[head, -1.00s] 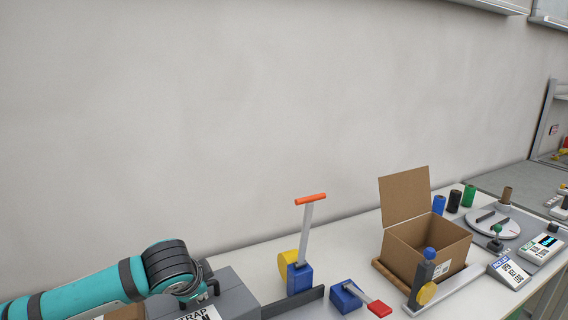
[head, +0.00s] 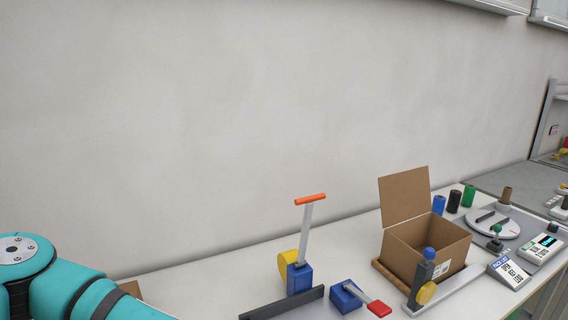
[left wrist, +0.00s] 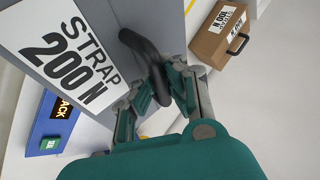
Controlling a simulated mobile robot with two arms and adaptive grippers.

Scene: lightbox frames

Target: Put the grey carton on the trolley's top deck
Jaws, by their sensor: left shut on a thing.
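The grey carton (left wrist: 105,25) fills the upper left of the left wrist view, with a white label reading "STRAP 200 N" and a dark curved handle. My left gripper (left wrist: 160,82) is shut on that handle. In the head view only my left arm shows, at the lower left; the left gripper and the grey carton are out of that picture. My right gripper is in neither current view. I cannot make out the trolley or its top deck.
The bench (head: 220,282) holds a blue tool with an orange-topped lever (head: 300,275), a blue block with a red handle (head: 348,297) and an open cardboard box (head: 447,243). The left wrist view shows a brown carton (left wrist: 208,42) and a blue panel (left wrist: 42,128).

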